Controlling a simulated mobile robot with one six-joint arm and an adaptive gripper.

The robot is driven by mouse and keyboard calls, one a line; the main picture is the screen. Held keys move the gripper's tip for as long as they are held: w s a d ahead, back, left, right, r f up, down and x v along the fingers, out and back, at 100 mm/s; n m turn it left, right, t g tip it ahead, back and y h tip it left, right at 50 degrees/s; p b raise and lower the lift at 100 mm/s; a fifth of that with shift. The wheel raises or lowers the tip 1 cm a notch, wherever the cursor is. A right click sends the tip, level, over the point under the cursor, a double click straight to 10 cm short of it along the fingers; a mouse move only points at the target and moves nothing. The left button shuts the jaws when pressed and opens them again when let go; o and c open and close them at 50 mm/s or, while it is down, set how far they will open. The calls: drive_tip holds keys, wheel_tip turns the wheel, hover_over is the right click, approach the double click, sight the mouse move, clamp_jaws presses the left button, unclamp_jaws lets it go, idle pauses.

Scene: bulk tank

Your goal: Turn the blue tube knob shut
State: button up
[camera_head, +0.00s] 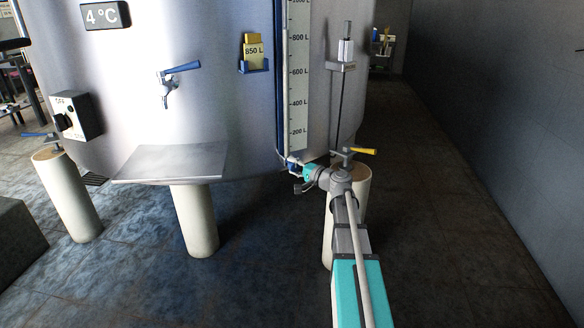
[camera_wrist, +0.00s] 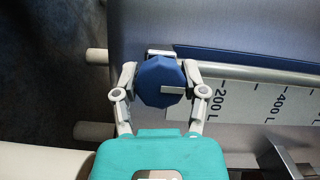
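The blue tube knob (camera_wrist: 160,82) is many-sided and sits at the bottom end of the sight tube in the wrist view. A short white mark on its face points right. My gripper (camera_wrist: 161,78) has one finger on each side of the knob, and both fingers appear to touch its sides. In the head view the knob (camera_head: 291,163) is a small blue spot at the foot of the tube, partly hidden by my gripper (camera_head: 297,176). The sight tube (camera_wrist: 250,74) runs beside the white litre scale (camera_wrist: 260,100).
The steel tank (camera_head: 200,120) fills the space behind the knob. A yellow-handled valve (camera_head: 352,151) is close to my wrist on the right. A steel shelf (camera_head: 172,163), a blue-handled tap (camera_head: 178,71) and cream pillars (camera_head: 195,220) are to the left. Floor on the right is clear.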

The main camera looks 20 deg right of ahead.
drive_tip(key=o, duration=0.5)
drive_tip(key=shift+c, duration=0.2)
drive_tip(key=shift+s, duration=0.1)
drive_tip(key=v, duration=0.7)
drive_tip(key=shift+s+d, duration=0.1)
drive_tip(key=shift+s, duration=0.05)
idle(0.3)
